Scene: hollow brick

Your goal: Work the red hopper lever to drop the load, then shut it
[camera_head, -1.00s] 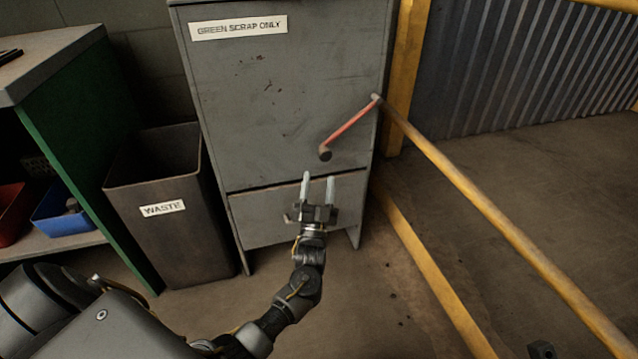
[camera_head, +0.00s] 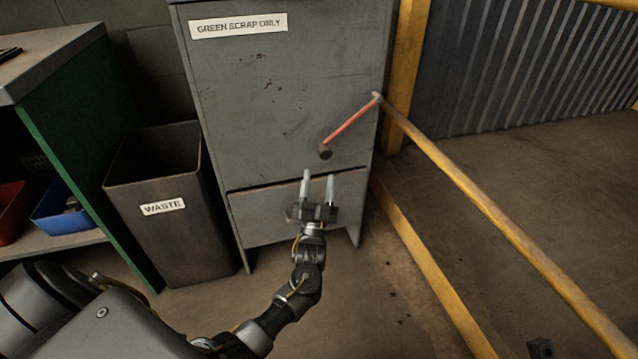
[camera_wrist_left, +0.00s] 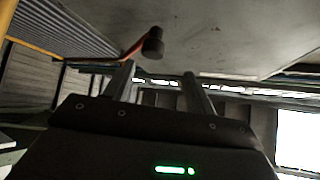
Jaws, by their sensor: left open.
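The red hopper lever (camera_head: 350,124) is on the front of the grey hopper (camera_head: 285,85). It slants from a pivot near the hopper's right edge down to a dark knob (camera_head: 325,152) at its lower left end. My left gripper (camera_head: 318,174) is open and empty, with its fingers pointing up just below the knob. In the left wrist view the lever (camera_wrist_left: 135,47) and its knob (camera_wrist_left: 153,43) show beyond the fingertips (camera_wrist_left: 158,68), apart from them. My right gripper is not in view.
A waste bin (camera_head: 165,235) stands left of the hopper. A green-sided bench (camera_head: 85,150) with red and blue bins is farther left. A yellow rail (camera_head: 500,220) runs along the right. A horizontal seam crosses the hopper's lower front.

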